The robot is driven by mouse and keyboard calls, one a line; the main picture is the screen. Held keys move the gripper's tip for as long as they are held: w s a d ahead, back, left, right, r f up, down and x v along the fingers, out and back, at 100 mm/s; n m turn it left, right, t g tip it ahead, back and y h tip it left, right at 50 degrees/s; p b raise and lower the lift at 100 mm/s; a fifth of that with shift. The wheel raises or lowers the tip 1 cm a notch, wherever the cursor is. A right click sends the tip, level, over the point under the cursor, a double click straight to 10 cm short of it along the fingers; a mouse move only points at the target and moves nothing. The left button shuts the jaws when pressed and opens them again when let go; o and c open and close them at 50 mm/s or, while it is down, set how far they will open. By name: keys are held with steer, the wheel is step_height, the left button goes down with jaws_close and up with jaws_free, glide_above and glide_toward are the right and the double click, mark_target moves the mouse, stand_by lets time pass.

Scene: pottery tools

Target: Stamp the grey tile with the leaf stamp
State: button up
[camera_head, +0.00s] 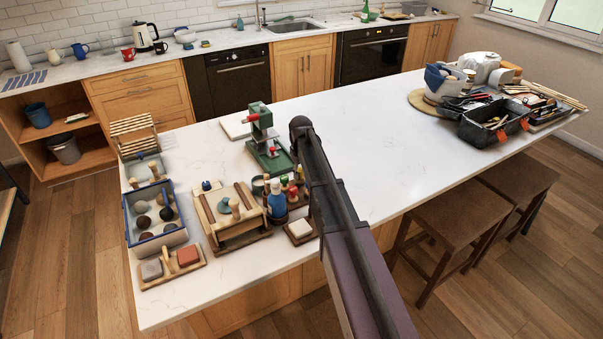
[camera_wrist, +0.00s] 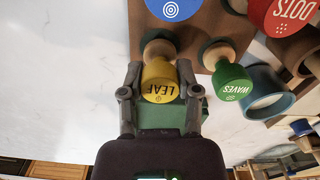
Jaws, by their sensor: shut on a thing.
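The leaf stamp (camera_wrist: 160,80), yellow with LEAF on its top and a wooden lower part, is between the two fingers of my gripper (camera_wrist: 158,100) in the wrist view. The fingers are shut on its yellow head. It is at the brown stamp rack (camera_wrist: 190,38); whether it still touches the rack I cannot tell. In the head view my arm hides the gripper. The grey tile (camera_head: 151,269) lies at the front left of the counter, on a wooden tray (camera_head: 182,275) beside a terracotta tile (camera_head: 187,255).
The green WAVES stamp (camera_wrist: 232,81) and red DOTS stamp (camera_wrist: 287,14) stand close by. A green press (camera_head: 262,135), a wooden rack (camera_head: 236,222), a blue-edged box (camera_head: 128,225) and a white tile (camera_head: 300,228) crowd the left half. The counter's middle (camera_head: 400,140) is clear.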

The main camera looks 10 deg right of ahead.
steer(key=shift+f+b, duration=0.3)
stand_by(0.7)
steer(key=o, duration=1.1)
steer(key=shift+o, duration=0.2)
steer(key=shift+r, duration=0.1)
